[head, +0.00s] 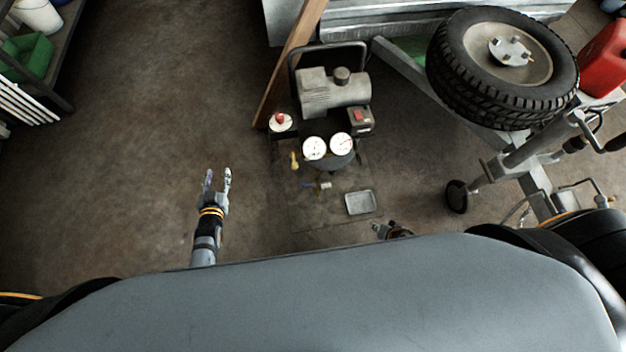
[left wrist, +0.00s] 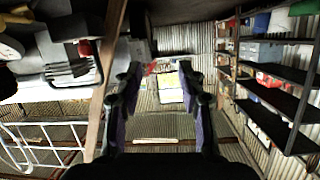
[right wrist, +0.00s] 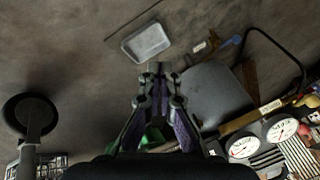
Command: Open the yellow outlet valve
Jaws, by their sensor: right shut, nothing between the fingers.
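The yellow outlet valve (head: 294,160) is a small yellow handle at the left of the compressor, just below and left of the two white gauges (head: 315,148). A yellow piece that looks like the same valve shows at the right edge of the right wrist view (right wrist: 309,101). My left gripper (head: 218,176) is open and empty, left of the valve and apart from it. My right gripper (head: 378,230) is low in the head view, partly hidden by my body, right of and below the valve. In the right wrist view its fingertips (right wrist: 157,69) are together and hold nothing.
The compressor (head: 330,92) has a red-topped part (head: 281,121) at its left. A blue-handled valve (head: 308,185) and a metal tray (head: 360,203) lie nearer me. A wooden post (head: 290,65) stands behind; a trailer with a spare tyre (head: 503,65) is right. Floor at left is clear.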

